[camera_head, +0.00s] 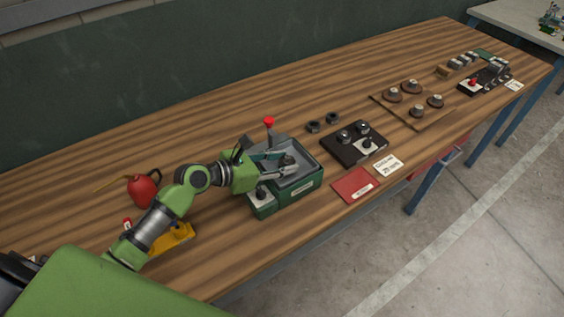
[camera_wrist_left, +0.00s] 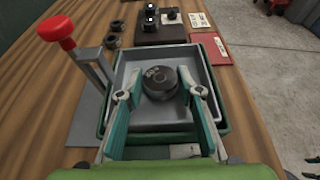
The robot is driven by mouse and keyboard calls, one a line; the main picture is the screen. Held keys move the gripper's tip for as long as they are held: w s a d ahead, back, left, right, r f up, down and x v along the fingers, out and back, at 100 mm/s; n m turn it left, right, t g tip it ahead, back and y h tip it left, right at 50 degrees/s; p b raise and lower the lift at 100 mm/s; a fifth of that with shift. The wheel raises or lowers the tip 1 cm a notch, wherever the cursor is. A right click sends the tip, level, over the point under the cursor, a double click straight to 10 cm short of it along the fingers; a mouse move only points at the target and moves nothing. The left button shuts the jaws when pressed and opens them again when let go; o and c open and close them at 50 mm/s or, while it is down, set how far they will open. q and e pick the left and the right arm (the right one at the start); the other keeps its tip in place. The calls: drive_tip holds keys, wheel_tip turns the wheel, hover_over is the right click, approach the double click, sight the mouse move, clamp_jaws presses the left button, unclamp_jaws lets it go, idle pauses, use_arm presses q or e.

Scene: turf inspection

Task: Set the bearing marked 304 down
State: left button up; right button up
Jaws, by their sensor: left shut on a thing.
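My left gripper (camera_head: 281,168) is shut on a dark round bearing (camera_wrist_left: 158,84), one finger on each side of it. In the head view the bearing (camera_head: 288,160) shows only in part between the fingers. Faint light marks show on its top in the wrist view, too small to read. The bearing is within the grey tray (camera_wrist_left: 137,58) of a green box (camera_head: 305,190). I cannot tell whether it touches the tray floor. My right gripper is not in view.
A red-knobbed lever (camera_head: 269,123) stands behind the tray. Two dark rings (camera_head: 322,122), a black board (camera_head: 341,155) with round parts, a red pad (camera_head: 351,183) and a white card (camera_head: 390,164) lie to the right. A red kettle (camera_head: 143,190) stands left.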

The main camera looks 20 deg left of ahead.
use_arm(q)
drive_tip(key=shift+f, duration=0.1)
drive_tip(key=o, duration=1.2)
drive_tip(key=shift+f, duration=0.1)
drive_tip(key=shift+r, duration=0.2)
drive_tip(key=b+v, duration=0.1)
drive_tip(key=v, duration=1)
drive_tip(key=shift+s+f, duration=0.1)
drive_tip(key=shift+f, duration=0.05)
drive_tip(key=shift+s+a+r, duration=0.3)
